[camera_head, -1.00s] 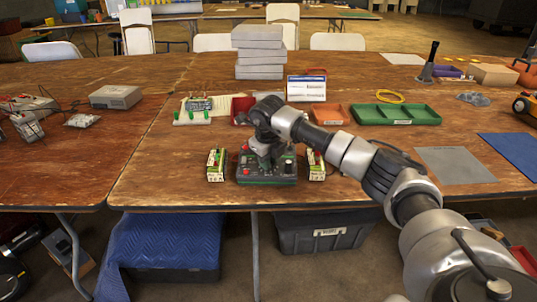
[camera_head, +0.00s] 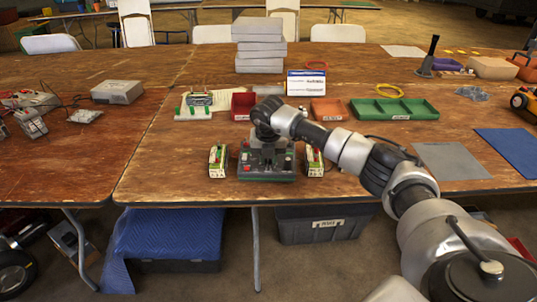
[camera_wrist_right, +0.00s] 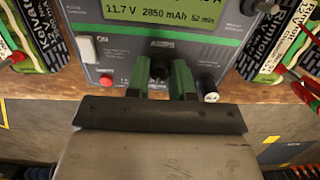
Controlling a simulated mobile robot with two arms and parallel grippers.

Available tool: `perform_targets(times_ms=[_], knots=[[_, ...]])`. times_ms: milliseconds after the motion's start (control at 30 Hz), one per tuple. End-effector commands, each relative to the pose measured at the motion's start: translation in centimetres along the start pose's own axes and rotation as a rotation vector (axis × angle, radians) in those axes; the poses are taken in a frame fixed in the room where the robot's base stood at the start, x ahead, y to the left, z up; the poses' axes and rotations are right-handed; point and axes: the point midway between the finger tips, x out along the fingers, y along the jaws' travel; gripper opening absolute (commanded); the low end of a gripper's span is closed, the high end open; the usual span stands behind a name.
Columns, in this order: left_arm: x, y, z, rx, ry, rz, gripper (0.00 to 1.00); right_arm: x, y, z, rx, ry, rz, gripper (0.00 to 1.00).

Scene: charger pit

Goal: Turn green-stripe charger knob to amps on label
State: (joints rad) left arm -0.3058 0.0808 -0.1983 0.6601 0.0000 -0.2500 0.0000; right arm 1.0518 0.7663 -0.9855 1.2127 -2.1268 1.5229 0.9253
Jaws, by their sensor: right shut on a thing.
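The charger (camera_head: 267,176) is a dark grey box with a green edge on the front of the table. In the right wrist view its panel (camera_wrist_right: 118,55) has a green stripe, a lit screen reading 11.7 V, 2850 mAh, 52 min, and an AMPS label. A black knob (camera_wrist_right: 158,70) sits under that label. My right gripper (camera_wrist_right: 159,78) has its green-padded fingers on either side of the knob, shut on it. In the head view the right gripper (camera_head: 266,146) is over the charger and hides much of it. My left gripper is not in view.
Battery packs stand close on the left (camera_head: 218,161) and right (camera_head: 313,161) of the charger. A white ON switch (camera_wrist_right: 86,50), a red button (camera_wrist_right: 106,79) and a small white-capped knob (camera_wrist_right: 210,90) flank the fingers. Red (camera_head: 243,106) and green (camera_head: 394,110) trays lie behind.

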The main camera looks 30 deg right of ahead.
Motion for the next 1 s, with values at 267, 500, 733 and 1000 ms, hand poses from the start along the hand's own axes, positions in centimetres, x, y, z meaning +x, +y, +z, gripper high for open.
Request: perform_targets(times_ms=[267, 500, 733, 1000], knots=[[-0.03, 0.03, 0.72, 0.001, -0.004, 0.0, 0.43, -0.11, 0.0, 0.1, 0.048, -0.003, 0.002, 0.0], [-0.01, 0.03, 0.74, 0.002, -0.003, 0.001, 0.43, -0.1, 0.0, 0.11, 0.052, -0.003, 0.002, 0.0], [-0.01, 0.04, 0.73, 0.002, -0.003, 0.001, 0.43, -0.1, 0.0, 0.11, 0.051, -0.003, 0.002, 0.36], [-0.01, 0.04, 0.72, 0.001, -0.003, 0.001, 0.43, -0.04, -0.01, 0.05, 0.05, -0.001, 0.001, 0.48]])
